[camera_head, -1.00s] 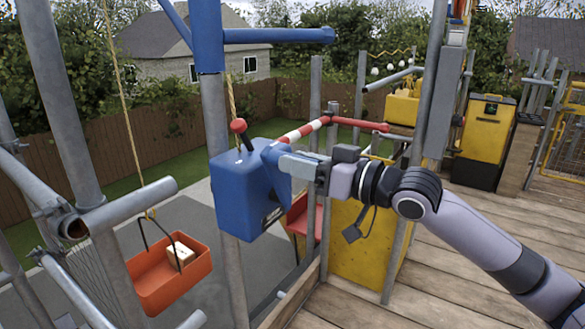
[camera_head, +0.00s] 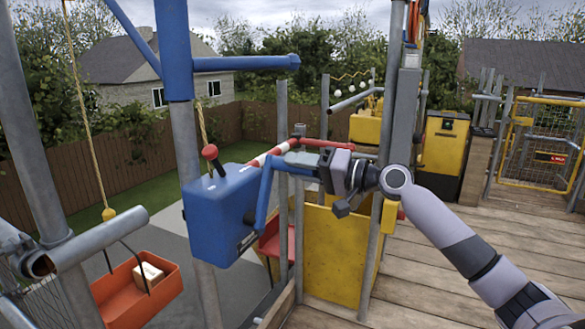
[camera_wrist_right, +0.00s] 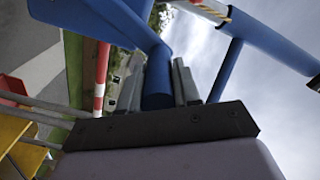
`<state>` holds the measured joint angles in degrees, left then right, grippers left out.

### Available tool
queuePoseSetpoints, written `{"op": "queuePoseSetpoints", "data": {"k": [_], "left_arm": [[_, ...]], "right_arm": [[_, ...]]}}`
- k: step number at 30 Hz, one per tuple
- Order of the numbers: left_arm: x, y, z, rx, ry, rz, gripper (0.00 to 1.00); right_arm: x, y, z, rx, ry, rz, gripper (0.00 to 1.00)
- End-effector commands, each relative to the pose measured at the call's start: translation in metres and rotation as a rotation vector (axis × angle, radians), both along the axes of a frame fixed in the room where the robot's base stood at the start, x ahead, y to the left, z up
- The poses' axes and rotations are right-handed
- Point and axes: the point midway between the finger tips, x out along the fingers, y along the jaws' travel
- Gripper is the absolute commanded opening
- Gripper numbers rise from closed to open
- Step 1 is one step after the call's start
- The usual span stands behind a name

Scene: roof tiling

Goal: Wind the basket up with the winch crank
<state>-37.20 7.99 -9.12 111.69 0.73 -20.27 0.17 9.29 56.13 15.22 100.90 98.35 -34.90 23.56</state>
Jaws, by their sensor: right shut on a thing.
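The orange basket (camera_head: 160,296) hangs by a thin dark handle from a yellow rope (camera_head: 84,130) at the lower left in the head view. A pale block (camera_head: 148,272) lies in it. The blue winch box (camera_head: 218,222) is fixed to a grey post, with a red-knobbed lever (camera_head: 210,152) on top. The blue crank arm (camera_head: 264,195) stands at the box's right side. My right gripper (camera_head: 298,160) is shut on the crank's handle. In the right wrist view the blue handle (camera_wrist_right: 158,85) lies between its fingers. My left gripper is not seen.
A grey pipe (camera_head: 105,240) runs in front of the basket's rope. A red-and-white bar (camera_head: 270,153) passes close behind the crank. A yellow panel (camera_head: 335,250) and grey uprights stand below my right arm. Wooden decking (camera_head: 440,270) is clear at the right.

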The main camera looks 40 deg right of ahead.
Motion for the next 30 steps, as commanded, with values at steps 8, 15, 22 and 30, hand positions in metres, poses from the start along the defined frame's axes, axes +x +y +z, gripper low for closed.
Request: {"op": "queuePoseSetpoints", "data": {"k": [8,15,22,30], "left_arm": [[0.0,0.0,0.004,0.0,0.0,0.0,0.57],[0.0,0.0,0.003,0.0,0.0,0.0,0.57],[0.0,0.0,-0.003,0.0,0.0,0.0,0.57],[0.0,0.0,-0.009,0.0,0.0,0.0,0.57]], "right_arm": [[0.012,-0.031,-0.016,0.25,0.092,-0.012,0.0],[0.019,-0.049,-0.038,0.445,0.174,-0.01,0.0],[0.024,-0.059,-0.058,0.589,0.236,-0.011,0.0],[0.026,-0.064,-0.071,0.588,0.239,-0.012,0.0]]}}
